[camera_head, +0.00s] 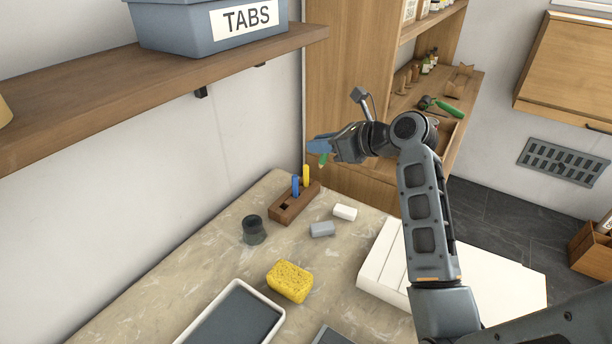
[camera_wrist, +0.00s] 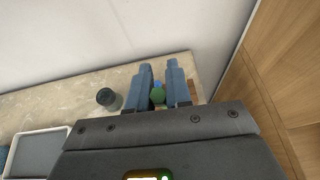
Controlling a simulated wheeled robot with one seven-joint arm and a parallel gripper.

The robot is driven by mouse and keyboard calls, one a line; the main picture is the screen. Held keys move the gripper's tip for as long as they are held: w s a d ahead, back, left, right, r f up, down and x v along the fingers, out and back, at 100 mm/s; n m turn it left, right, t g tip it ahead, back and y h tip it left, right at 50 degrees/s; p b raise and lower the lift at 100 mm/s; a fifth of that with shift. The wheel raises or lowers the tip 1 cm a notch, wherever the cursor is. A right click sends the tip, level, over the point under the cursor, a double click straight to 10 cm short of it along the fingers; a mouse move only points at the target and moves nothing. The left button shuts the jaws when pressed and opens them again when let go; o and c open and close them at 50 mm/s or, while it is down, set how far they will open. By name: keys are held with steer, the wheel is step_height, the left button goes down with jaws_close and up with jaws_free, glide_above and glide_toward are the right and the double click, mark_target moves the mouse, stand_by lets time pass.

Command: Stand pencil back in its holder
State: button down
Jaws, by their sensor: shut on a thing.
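My gripper (camera_head: 320,146) is shut on a green pencil (camera_head: 323,159), held in the air above the far end of the stone-topped table. The pencil's lower end shows below the fingers; the rest is hidden by them. In the wrist view its round green end (camera_wrist: 158,97) shows between the two fingers (camera_wrist: 158,85). The wooden holder (camera_head: 291,208) stands on the table below and a little left of my gripper, apart from the pencil. A blue piece (camera_head: 295,186) and a yellow piece (camera_head: 306,175) stand upright in it. Dark openings show in its nearer part.
A grey-filled tray (camera_head: 236,316) is in front. A wall shelf (camera_head: 150,84) hangs at left; a wooden shelf unit (camera_head: 335,95) stands behind.

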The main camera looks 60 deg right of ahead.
steer(key=shift+w+a+f+n+g+y, duration=0.65)
steer(key=shift+w+a+f+n+y, duration=0.15)
steer(key=shift+w+a+f, duration=0.5)
steer(key=shift+w+a+f+n+g+y, duration=0.7)
steer(key=shift+w+a+f+n, duration=0.25)
steer(key=shift+w+a+f, duration=0.35)
steer(key=shift+w+a+f+n+g+y, duration=0.7)
steer(key=shift+w+a+f+n, duration=0.15)
steer(key=shift+w+a+f, duration=0.45)
steer(key=shift+s+f+b, duration=0.15)
steer(key=shift+f+b, duration=0.8)
steer(key=shift+f, duration=0.05)
steer(key=shift+p, duration=0.8)
steer(key=shift+f, duration=1.7)
steer(key=c, duration=1)
jaws_free()
steer(key=shift+o, duration=0.2)
steer(key=shift+d, duration=0.1)
